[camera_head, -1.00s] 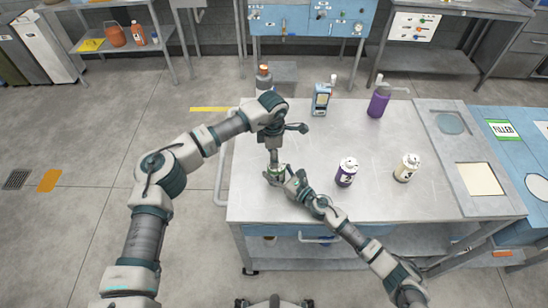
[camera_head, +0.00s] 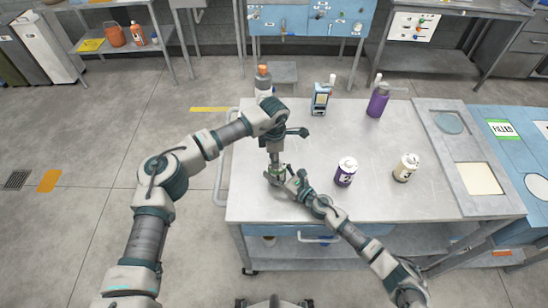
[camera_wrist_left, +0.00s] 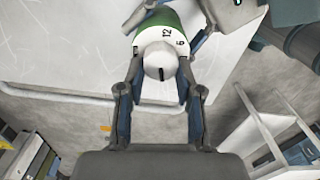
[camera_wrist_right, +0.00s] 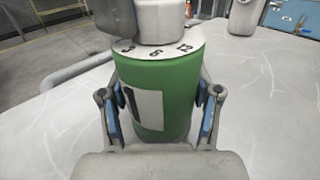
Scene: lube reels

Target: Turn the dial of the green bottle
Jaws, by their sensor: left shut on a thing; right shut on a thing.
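The green bottle (camera_wrist_right: 164,88) stands upright on the table and fills the middle of the right wrist view. It has a white top ring with black numbers and a white label on its side. My right gripper (camera_wrist_right: 162,118) is shut around its body from the side. In the left wrist view the bottle's white dial (camera_wrist_left: 160,60) has a dark mark and sits on the numbered ring. My left gripper (camera_wrist_left: 160,88) is shut on the dial from above. In the head view my left gripper (camera_head: 275,160) and right gripper (camera_head: 286,180) mostly hide the bottle (camera_head: 277,171).
A purple-labelled bottle (camera_head: 345,172) and a white bottle with a tan label (camera_head: 405,168) stand to the right on the table (camera_head: 300,212). A blue bottle (camera_head: 320,99), a purple bottle (camera_head: 378,101) and an orange-capped bottle (camera_head: 264,80) are at the back.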

